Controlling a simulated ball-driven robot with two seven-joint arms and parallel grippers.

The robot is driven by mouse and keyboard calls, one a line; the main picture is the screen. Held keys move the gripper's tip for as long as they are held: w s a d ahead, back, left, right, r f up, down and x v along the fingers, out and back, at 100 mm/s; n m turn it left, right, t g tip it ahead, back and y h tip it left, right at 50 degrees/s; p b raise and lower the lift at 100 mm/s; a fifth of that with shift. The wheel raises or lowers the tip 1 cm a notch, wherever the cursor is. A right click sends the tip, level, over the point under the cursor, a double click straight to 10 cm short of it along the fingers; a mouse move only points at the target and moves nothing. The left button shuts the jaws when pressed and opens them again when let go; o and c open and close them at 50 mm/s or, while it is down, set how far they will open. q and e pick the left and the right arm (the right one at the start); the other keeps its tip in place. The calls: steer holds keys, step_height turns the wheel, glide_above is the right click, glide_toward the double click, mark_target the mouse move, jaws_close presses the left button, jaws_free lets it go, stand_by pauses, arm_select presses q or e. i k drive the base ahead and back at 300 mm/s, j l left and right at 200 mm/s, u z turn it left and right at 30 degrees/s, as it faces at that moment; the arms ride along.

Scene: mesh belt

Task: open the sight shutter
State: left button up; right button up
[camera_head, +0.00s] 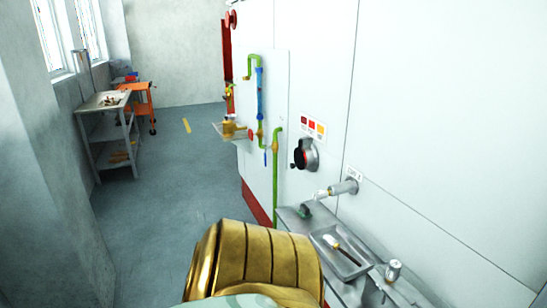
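Neither gripper is in view. A gold ribbed part at the bottom middle looks like part of my own body and hides what is behind it.
A grey metal bench (293,218) runs along the wall below the fitting. It holds a tray (355,268) with a tool and a small metal cup (393,270). A pipe stub (343,187) juts above it. Green pipes (277,170) stand left.

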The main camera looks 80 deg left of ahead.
mark_target(299, 155)
steer(key=u, duration=2.55)
